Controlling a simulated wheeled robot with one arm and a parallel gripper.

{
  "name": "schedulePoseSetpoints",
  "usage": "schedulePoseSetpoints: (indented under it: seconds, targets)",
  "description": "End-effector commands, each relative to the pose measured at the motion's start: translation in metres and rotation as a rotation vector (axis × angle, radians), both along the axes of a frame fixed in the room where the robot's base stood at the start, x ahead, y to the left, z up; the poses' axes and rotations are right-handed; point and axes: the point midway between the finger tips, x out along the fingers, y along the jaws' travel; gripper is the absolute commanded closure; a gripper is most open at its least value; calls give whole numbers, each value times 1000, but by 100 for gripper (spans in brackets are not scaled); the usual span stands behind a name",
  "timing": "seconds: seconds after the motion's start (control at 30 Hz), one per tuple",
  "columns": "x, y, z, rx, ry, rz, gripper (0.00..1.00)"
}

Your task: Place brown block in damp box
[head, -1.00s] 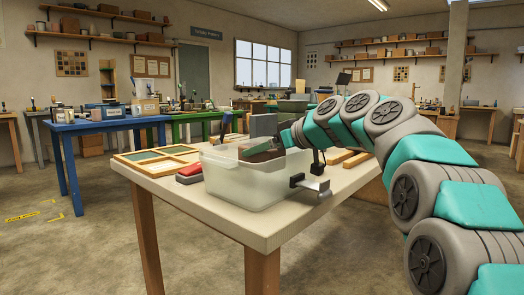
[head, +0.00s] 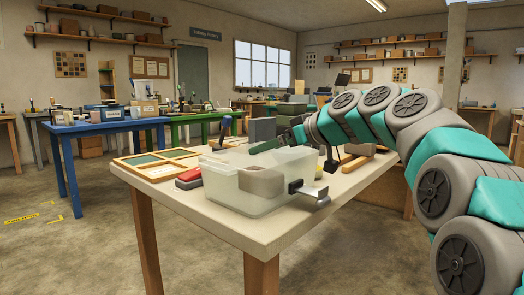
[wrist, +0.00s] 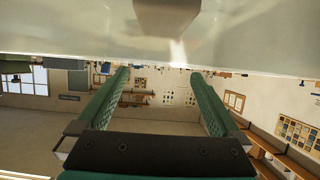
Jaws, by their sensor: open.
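The translucent damp box (head: 218,184) stands on the near table and shows as a pale wall (wrist: 60,35) in the wrist view. The brown block (head: 262,182) is inside the box, seen blurred through its front wall towards the right. In the wrist view the brown block (wrist: 168,15) is cut by the top edge.
A metal clamp (head: 312,192) sits at the table edge right of the box. A red-topped block (head: 189,179) and a wooden divided tray (head: 158,163) lie to the left. Wood strips (head: 352,160) lie behind on the right. The front table corner is clear.

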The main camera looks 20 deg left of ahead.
Motion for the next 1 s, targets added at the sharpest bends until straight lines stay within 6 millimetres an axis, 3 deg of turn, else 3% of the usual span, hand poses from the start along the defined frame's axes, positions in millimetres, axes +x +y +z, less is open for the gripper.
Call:
schedulePoseSetpoints:
  seconds: [0.2,0.4,1.0]
  targets:
    - [-18,-42,20,2,-1,1,0]
    - [-29,-67,30,0,0,2,0]
    - [-30,-71,31,-1,2,3,0]
